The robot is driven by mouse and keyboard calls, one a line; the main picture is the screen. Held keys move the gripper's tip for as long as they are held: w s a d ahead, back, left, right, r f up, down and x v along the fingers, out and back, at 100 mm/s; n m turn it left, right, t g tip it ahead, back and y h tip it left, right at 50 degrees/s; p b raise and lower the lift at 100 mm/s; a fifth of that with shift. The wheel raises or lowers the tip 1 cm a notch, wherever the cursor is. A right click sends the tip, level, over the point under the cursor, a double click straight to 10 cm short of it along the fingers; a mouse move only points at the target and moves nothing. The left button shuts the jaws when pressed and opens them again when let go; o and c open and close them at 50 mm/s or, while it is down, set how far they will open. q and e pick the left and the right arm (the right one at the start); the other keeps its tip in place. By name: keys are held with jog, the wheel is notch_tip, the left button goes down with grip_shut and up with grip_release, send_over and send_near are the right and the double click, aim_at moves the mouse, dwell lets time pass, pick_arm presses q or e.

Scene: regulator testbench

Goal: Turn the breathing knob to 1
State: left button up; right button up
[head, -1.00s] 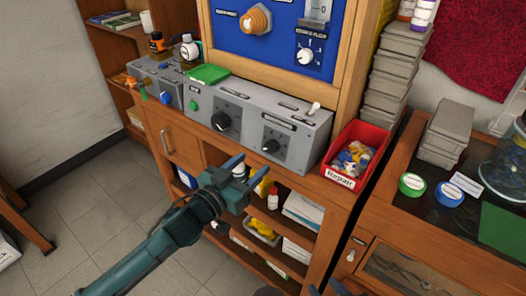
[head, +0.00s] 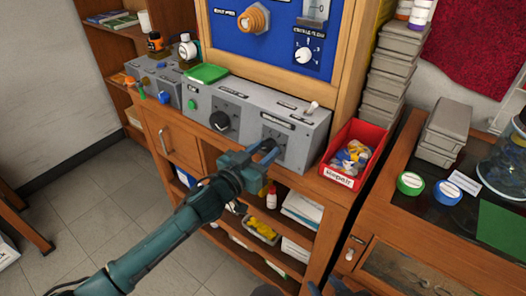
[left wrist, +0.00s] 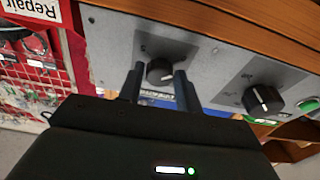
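A grey control box (head: 307,135) on the cabinet carries two black knobs. The left black knob (head: 220,121) is clear of my gripper and also shows in the left wrist view (left wrist: 262,99) with a white pointer mark. My left gripper (head: 268,151) is at the right black knob, mostly covering it in the head view. In the left wrist view this knob (left wrist: 160,70) sits between the two apart fingertips (left wrist: 159,80); firm contact cannot be told. A white knob (head: 306,56) is on the blue board above. Labels are too small to read, so I cannot tell which is the breathing knob.
A red repair bin (head: 352,152) stands right beside the grey box. A toggle switch (head: 311,106) and a green lid (head: 208,73) are on top of the box. Open shelves (head: 262,224) with bottles and papers lie below. Grey boxes (head: 390,80) are stacked at right.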

pick_arm(q)
jog(key=c, duration=0.5)
